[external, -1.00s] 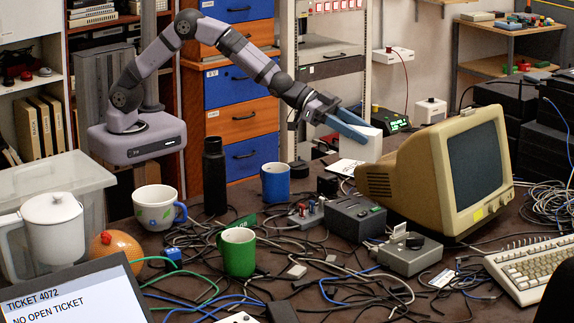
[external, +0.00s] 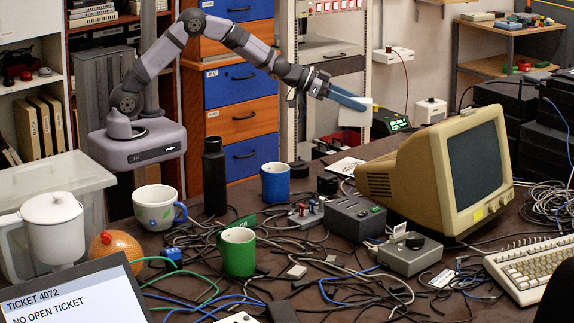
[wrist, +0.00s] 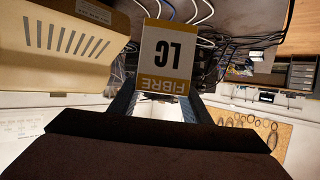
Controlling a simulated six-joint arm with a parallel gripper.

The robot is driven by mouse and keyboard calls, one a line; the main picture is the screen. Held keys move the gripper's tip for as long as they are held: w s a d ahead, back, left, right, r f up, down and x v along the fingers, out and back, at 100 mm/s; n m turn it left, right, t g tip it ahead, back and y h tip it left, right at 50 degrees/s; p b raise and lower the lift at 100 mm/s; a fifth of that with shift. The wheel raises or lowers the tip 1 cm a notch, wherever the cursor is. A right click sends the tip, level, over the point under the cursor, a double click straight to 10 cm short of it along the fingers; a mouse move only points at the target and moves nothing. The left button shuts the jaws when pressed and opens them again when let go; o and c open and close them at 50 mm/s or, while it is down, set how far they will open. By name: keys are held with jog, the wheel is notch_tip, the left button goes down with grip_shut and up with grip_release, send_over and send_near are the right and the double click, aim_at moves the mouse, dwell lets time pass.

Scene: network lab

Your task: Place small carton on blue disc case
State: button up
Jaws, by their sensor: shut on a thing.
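My gripper (external: 348,98) is shut on the small carton (wrist: 163,58), above the table to the left of the beige monitor. I cannot make out a blue disc case in either view.
The beige monitor (external: 440,180) stands close to the right of the carton. Mugs, including a blue one (external: 275,182) and a green one (external: 237,251), a dark bottle (external: 214,175), grey boxes (external: 355,217) and tangled cables crowd the table.

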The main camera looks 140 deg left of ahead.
send_over(347, 166)
jog(key=a, duration=0.1)
jog(key=shift+w+f, duration=0.2)
jog(key=shift+f, duration=3.15)
jog(key=shift+w+f, duration=0.15)
jog(key=shift+f, duration=3.2)
jog(key=shift+f, duration=0.15)
jog(key=o, duration=1.1)
jog(key=shift+o, duration=0.2)
jog(key=shift+r, duration=0.2)
jog(key=shift+s+d+r, duration=0.1)
jog(key=shift+s+d, duration=0.3)
jog(key=shift+s, duration=0.05)
jog(key=b+v, duration=0.2)
jog(key=v, duration=0.8)
jog(key=shift+s+d, duration=0.25)
jog(key=shift+d, duration=0.05)
jog(key=shift+w+r, duration=0.1)
jog(key=shift+r, duration=0.05)
